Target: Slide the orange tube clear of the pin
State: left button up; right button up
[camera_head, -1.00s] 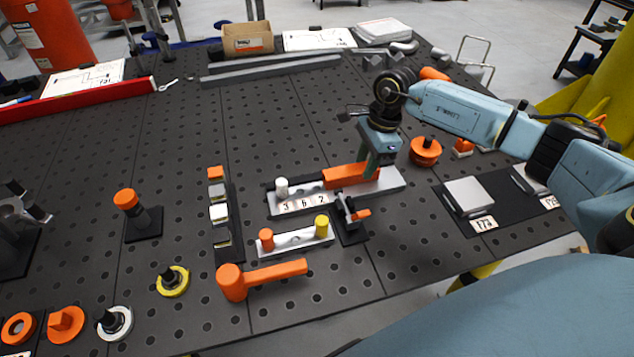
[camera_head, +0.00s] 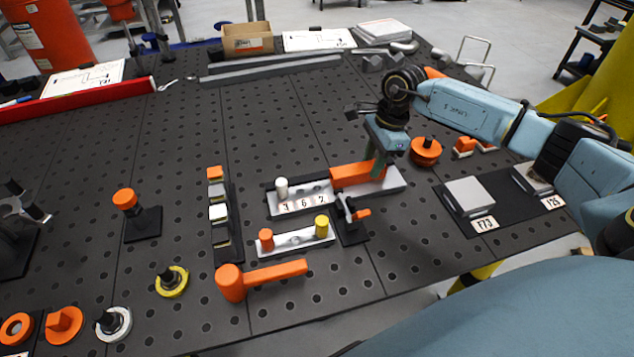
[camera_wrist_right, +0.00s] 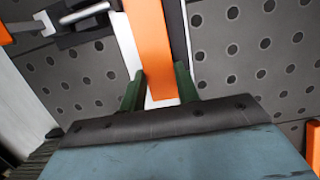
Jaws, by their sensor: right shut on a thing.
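The orange tube (camera_head: 350,176) is a long orange bar lying along a light grey plate (camera_head: 396,181) near the table's middle. A white upright peg (camera_head: 281,188) stands at the plate's left end, apart from the tube. I cannot tell whether this peg is the task's pin; any pin inside the tube is hidden. My right gripper (camera_head: 377,170) points down over the tube's right end and is shut on it. In the right wrist view the tube (camera_wrist_right: 152,45) runs between the two green fingers (camera_wrist_right: 159,90).
A small clamp with an orange handle (camera_head: 361,213) stands close in front of the plate. A plate with orange and yellow pegs (camera_head: 293,240) and an orange mallet (camera_head: 262,277) lie nearer. An orange knob (camera_head: 425,151) stands to the right. The table behind the plate is mostly clear.

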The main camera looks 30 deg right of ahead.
jog(key=shift+s+d, duration=0.15)
jog(key=shift+d, duration=0.75)
jog(key=o, duration=1.2)
jog(key=shift+s+d+r+p, duration=0.15)
jog(key=shift+r+p, duration=0.15)
jog(key=shift+r, duration=0.5)
jog(key=shift+d+r+p, duration=0.15)
jog(key=shift+r+p, duration=0.1)
jog(key=shift+r, duration=0.5)
jog(key=shift+r+p, duration=1.15)
jog(key=shift+r, duration=0.85)
